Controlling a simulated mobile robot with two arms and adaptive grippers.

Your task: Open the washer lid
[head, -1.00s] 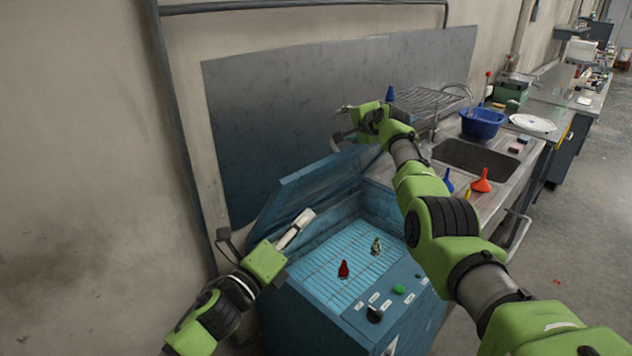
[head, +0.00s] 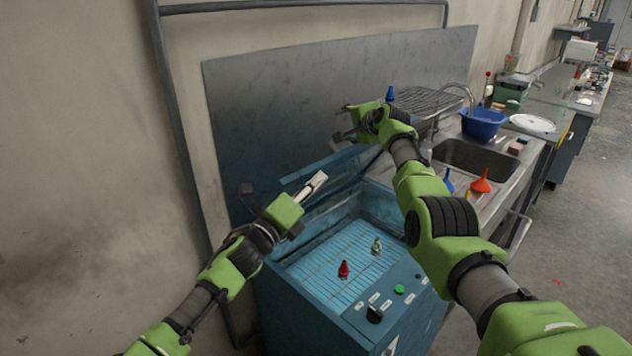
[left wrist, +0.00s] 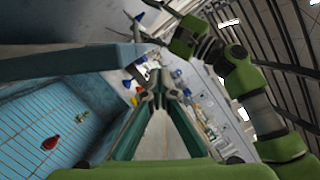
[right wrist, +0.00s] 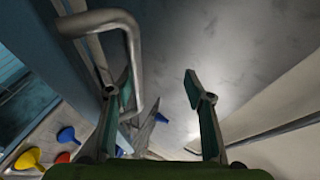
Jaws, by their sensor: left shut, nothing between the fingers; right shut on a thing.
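The blue washer (head: 300,310) stands against the wall with its blue lid (head: 350,160) raised and tilted back. Inside, a gridded tray bears a red piece (head: 344,269) and a pale green piece (head: 376,245). My right gripper (head: 346,122) is at the raised lid's upper far side, shut on the grey bar handle (right wrist: 132,60); the handle passes by the left finger in the right wrist view. My left gripper (head: 318,180) is shut and empty, in front of the lid above the opening. The lid's edge (left wrist: 75,63) crosses the left wrist view beside its fingers.
A steel sink counter (head: 500,190) adjoins the washer, with a blue basin (head: 484,123), a drying rack (head: 430,100) and an orange funnel (head: 481,181). A grey panel (head: 270,105) stands behind.

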